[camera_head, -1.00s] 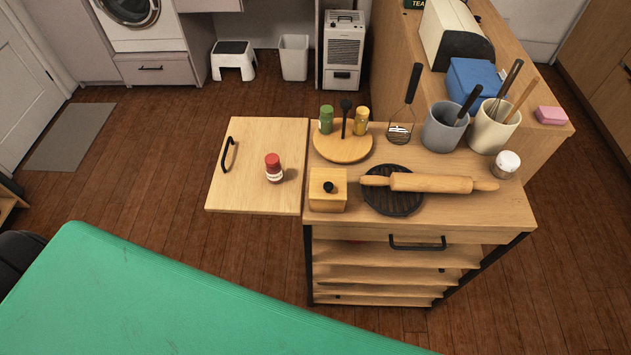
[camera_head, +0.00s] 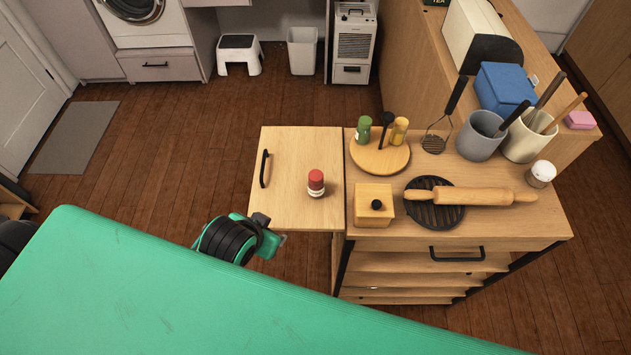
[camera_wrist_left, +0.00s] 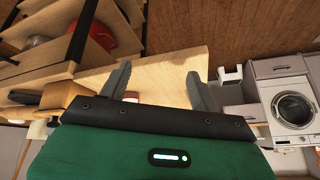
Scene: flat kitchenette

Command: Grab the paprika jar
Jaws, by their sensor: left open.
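The paprika jar (camera_head: 316,183), small with a red lid and a pale label, stands upright on the pale wooden side leaf (camera_head: 290,208) of the cart. My left gripper (camera_head: 274,232) is at the leaf's near left corner, to the left of the jar and nearer to me, apart from it. In the left wrist view the two fingers (camera_wrist_left: 160,84) are spread with nothing gripped between them. A small reddish and white piece, perhaps the jar (camera_wrist_left: 132,96), shows just over the gripper's body edge, mostly hidden. My right gripper is out of view.
A black handle (camera_head: 264,169) stands on the leaf's left side. Right of the jar are a wooden box (camera_head: 372,203), a round board (camera_head: 372,160) with green and yellow jars, and a rolling pin (camera_head: 470,196) on a black trivet. The leaf around the paprika jar is clear.

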